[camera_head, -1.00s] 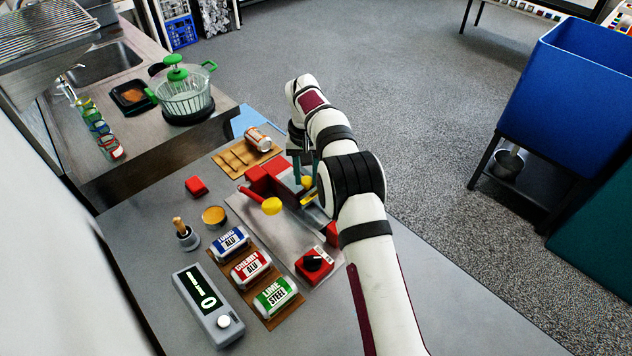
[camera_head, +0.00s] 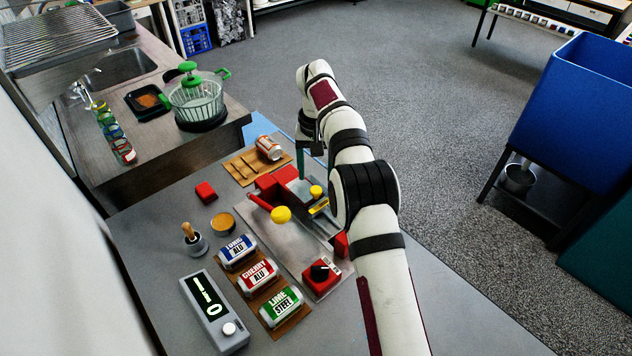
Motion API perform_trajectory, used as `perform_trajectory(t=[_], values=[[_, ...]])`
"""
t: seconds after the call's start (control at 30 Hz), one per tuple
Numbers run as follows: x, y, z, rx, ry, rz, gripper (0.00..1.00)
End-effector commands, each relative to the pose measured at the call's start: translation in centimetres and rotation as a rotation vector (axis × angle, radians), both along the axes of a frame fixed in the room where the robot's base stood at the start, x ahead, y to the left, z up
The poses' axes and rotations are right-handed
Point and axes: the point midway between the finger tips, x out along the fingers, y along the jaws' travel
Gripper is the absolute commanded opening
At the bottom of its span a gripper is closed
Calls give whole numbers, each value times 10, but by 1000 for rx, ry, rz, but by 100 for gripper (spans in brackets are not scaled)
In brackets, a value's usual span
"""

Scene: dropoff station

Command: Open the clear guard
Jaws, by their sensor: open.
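A red crusher-like device stands on a grey metal plate (camera_head: 296,252). It has a red lever with a large yellow knob (camera_head: 281,214). A pale, see-through panel (camera_head: 297,187), seemingly the clear guard, sits by the red blocks, with a small yellow knob (camera_head: 316,191) at its right. Whether the guard is raised is too small to tell. My gripper (camera_head: 303,172) is open and points down just behind the small yellow knob, close to the panel. I cannot tell whether it touches. My arm hides part of the device's right side.
Blue, red and green cans (camera_head: 259,275) lie on a wooden rack at the front. An orange can (camera_head: 268,147) lies on a wooden tray behind. The grey table's left side has free room.

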Motion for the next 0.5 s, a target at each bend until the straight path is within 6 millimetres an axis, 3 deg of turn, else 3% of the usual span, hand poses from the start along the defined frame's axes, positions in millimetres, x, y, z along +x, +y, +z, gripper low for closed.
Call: perform_trajectory(t=[0.13, 0.43, 0.5], values=[[0, 0, 22, 0, -2, 0, 67], [0, 0, 26, 0, 1, -3, 66], [0, -6, 30, 22, 7, -96, 66]])
